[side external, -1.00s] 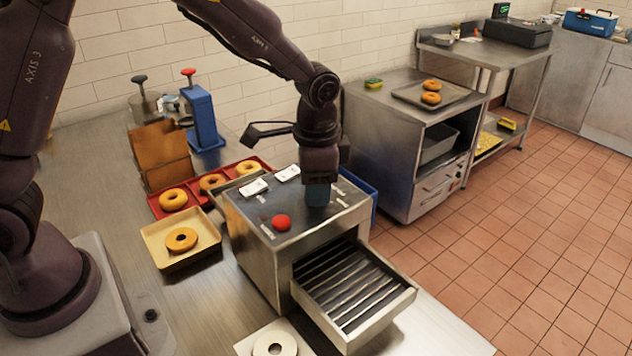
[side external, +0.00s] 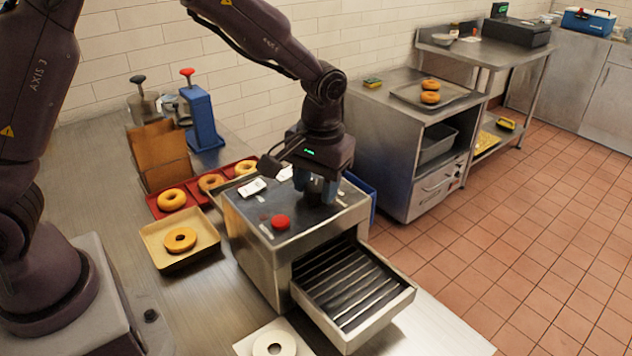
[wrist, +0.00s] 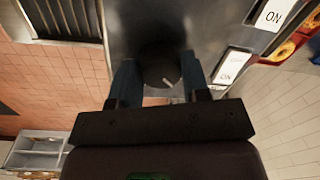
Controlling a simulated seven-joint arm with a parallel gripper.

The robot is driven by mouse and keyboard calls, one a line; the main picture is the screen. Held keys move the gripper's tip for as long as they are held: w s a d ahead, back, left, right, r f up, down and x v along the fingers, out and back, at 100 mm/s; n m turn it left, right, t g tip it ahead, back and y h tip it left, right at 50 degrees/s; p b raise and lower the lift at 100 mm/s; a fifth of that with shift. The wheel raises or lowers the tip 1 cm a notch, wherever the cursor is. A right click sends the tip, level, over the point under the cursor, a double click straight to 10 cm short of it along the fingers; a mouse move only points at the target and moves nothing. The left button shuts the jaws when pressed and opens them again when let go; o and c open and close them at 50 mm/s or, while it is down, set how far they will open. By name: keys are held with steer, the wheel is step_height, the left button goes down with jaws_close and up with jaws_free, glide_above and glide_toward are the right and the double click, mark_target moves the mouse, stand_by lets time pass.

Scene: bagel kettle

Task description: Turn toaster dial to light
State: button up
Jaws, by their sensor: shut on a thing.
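The toaster (side external: 255,240) is a steel box on the counter with a dark top panel. Its dial is a dark round knob (wrist: 160,68) with a pale pointer line, seen in the wrist view. My gripper (wrist: 158,75) points down over the panel, with its blue fingers on either side of the dial, shut on it. In the side external view my gripper (side external: 315,190) stands at the right part of the panel and largely hides the dial. The dial's setting labels are not readable.
A red button (side external: 281,222) and white ON switches (side external: 252,187) share the panel. A slatted drawer (side external: 352,300) juts from the toaster's front. A tan tray (side external: 165,262) with a bagel and a red tray (side external: 158,208) of bagels stand to the left.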

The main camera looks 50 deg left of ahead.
steer(key=shift+w+r+n, duration=0.1)
steer(key=shift+n, duration=1.1)
steer(key=o, duration=0.9)
steer(key=r, duration=1.3)
steer(key=shift+w+d, duration=0.2)
steer(key=shift+d, duration=0.15)
